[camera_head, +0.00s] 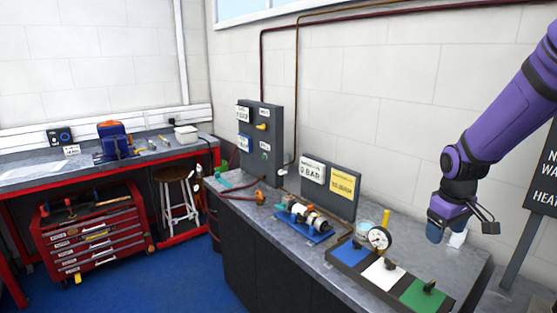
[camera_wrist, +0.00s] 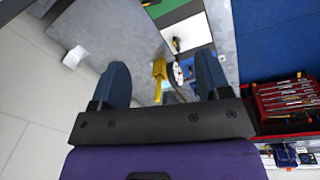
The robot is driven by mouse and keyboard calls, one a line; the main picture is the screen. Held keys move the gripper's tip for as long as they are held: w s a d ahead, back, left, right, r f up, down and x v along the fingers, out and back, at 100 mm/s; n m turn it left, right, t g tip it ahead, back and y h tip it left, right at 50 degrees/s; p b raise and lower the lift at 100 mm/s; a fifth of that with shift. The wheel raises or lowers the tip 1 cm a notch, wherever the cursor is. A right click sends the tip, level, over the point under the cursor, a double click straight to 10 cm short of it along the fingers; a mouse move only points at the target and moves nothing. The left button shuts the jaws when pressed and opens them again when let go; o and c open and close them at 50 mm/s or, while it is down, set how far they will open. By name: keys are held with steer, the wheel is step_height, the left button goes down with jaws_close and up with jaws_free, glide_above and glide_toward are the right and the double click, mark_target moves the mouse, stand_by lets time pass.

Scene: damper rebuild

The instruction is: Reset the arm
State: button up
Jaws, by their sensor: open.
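My gripper (camera_head: 436,232) is at the right of the head view, pointing down above the right part of the grey bench (camera_head: 470,262). My purple arm comes down to it from the upper right. In the wrist view its two blue fingers (camera_wrist: 160,82) stand wide apart, with nothing held between them. A yellow object (camera_wrist: 159,70) shows beyond the gap, apart from the fingers. A round dial gauge (camera_head: 380,238) stands on the bench left of my gripper.
A board with blue (camera_head: 346,252), white (camera_head: 383,275) and green (camera_head: 427,294) areas lies at the bench front. A blue tray with metal parts (camera_head: 308,220) is left of it. Upright panels (camera_head: 329,190) line the back. A dark sign (camera_head: 543,180) stands at right. A red tool chest (camera_head: 95,240) is far left.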

steer(key=s+a+r+m+t, duration=0.2)
steer(key=s+a+r, duration=0.4)
steer(key=s+r, duration=0.65)
steer(key=s+a+r+m+t, duration=0.1)
steer(key=s+a+r, duration=0.1)
steer(key=s, duration=0.3)
steer(key=s+a+r+t, duration=0.1)
steer(key=s+a+r, duration=0.1)
steer(key=s+r, duration=0.2)
steer(key=shift+s+m+y, duration=0.4)
steer(key=shift+s, duration=0.65)
